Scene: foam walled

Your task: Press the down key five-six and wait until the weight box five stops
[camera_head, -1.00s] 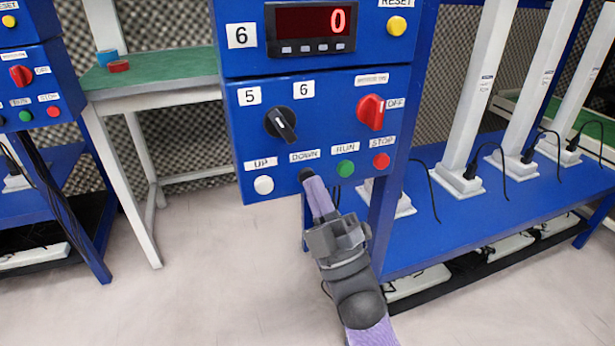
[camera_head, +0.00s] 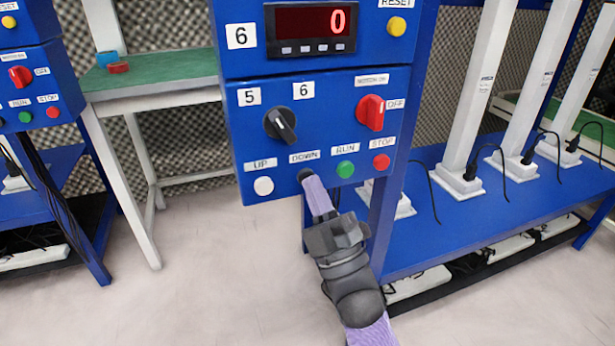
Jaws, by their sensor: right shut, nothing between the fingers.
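The blue control panel (camera_head: 322,130) faces me, with labels 5 and 6 above a black selector knob (camera_head: 281,124). The down key (camera_head: 306,174), under the DOWN label, is dark and partly covered by the fingertips. My right gripper (camera_head: 308,182) is shut and empty, its tips at the down key; they seem to touch it, but I cannot tell how far it is pressed. The display (camera_head: 312,24) beside label 6 reads 0. I cannot identify weight box five. My left gripper is not in view.
The white up key (camera_head: 263,186), green run key (camera_head: 345,169) and red stop key (camera_head: 381,161) flank the down key. A red switch (camera_head: 371,112) sits above. A blue shelf (camera_head: 455,230) with white posts is at right; a green-topped table (camera_head: 160,72) is at left.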

